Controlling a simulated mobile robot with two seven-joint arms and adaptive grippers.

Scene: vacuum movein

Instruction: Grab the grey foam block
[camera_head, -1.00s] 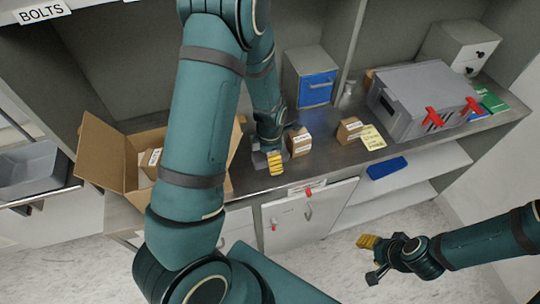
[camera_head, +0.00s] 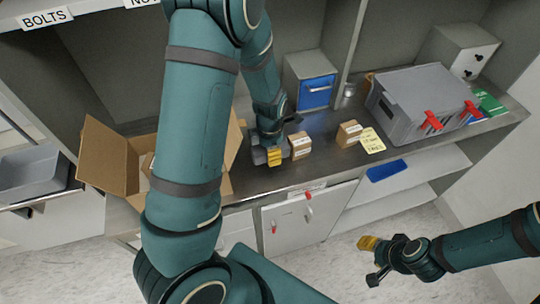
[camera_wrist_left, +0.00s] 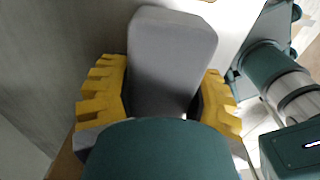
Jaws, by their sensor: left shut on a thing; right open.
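The grey foam block (camera_wrist_left: 172,50) shows in the left wrist view as a rounded grey slab between the two yellow fingers of my left gripper (camera_wrist_left: 165,98). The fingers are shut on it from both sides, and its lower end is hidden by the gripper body. In the head view my left gripper (camera_head: 274,157) is low at the metal counter beside a small cardboard box, and a bit of the grey block (camera_head: 258,156) shows just left of the yellow finger. My right gripper (camera_head: 368,258) is open and empty, over the floor in front of the cabinets.
Small cardboard boxes (camera_head: 300,146) (camera_head: 349,134) stand on the counter (camera_head: 320,165). A yellow note (camera_head: 373,141) lies by a large grey case (camera_head: 405,95) with red latches. An open cardboard carton (camera_head: 105,160) stands at left, partly behind my left arm. A blue-fronted box (camera_head: 316,92) stands at the back.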

